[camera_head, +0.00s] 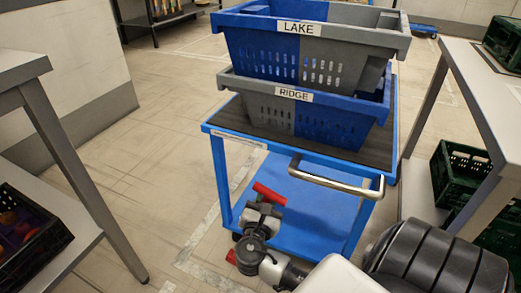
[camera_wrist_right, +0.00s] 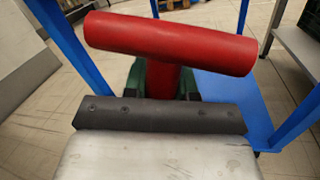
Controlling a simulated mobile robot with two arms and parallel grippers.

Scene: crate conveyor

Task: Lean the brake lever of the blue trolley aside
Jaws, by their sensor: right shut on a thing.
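The blue trolley (camera_head: 310,220) stands in the middle of the head view, with a dark top and a blue lower shelf. The red brake lever (camera_head: 268,193) is at its near left corner, its crossbar sloping down to the right. In the right wrist view the lever's red crossbar (camera_wrist_right: 170,42) spans the upper middle above a short red stem. My right gripper (camera_head: 264,208) is shut on the lever just below the crossbar. Its dark fingers (camera_wrist_right: 163,82) lie either side of the stem. The lever's lower end is hidden. My left gripper is out of view.
A crate labelled LAKE (camera_head: 265,50) is stacked on one labelled RIDGE (camera_head: 255,107) on the trolley. A metal push handle (camera_head: 335,181) juts out in front. Tables stand left (camera_head: 65,140) and right (camera_head: 470,80). Floor left of the trolley is clear.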

